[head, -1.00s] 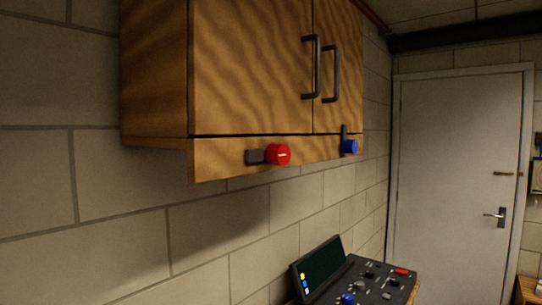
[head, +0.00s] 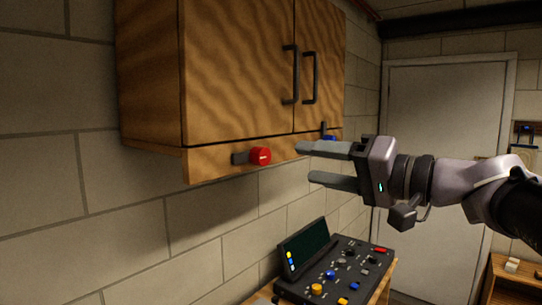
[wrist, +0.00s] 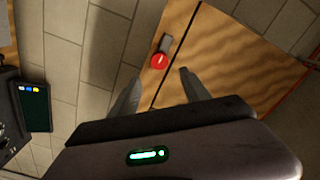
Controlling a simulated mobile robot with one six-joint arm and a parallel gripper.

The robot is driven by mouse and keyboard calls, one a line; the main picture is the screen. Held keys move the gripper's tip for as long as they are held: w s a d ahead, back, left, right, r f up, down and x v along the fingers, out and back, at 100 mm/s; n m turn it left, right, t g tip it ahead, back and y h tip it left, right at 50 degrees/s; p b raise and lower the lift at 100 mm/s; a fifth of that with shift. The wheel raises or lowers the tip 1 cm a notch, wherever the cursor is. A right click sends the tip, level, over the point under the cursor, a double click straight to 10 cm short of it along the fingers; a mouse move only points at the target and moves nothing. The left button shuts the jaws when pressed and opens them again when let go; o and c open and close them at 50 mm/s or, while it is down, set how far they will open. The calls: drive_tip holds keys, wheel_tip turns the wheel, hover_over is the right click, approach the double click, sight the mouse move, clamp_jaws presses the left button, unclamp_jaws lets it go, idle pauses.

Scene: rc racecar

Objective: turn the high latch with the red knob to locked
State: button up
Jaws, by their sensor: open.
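The red knob (head: 260,156) sits on the lower rail of the wooden wall cabinet. Its dark latch bar (head: 240,158) points left, lying about level. In the wrist view the red knob (wrist: 159,61) shows ahead of the fingers, with its dark bar (wrist: 165,43) beyond it. My gripper (head: 312,164) is open and empty, to the right of the red knob and apart from it. The blue knob (head: 329,138) on the same rail is partly hidden behind my upper finger. Its dark bar points up.
The wooden cabinet (head: 235,70) has two shut doors with dark handles. Below stands a dark control panel (head: 345,268) with a tilted screen and several coloured knobs. A grey door (head: 425,110) is at the back right. Bare block wall lies below the cabinet.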

sight(266, 157)
drive_tip(key=x, duration=1.1)
drive_tip(key=shift+p, duration=0.3)
clamp_jaws()
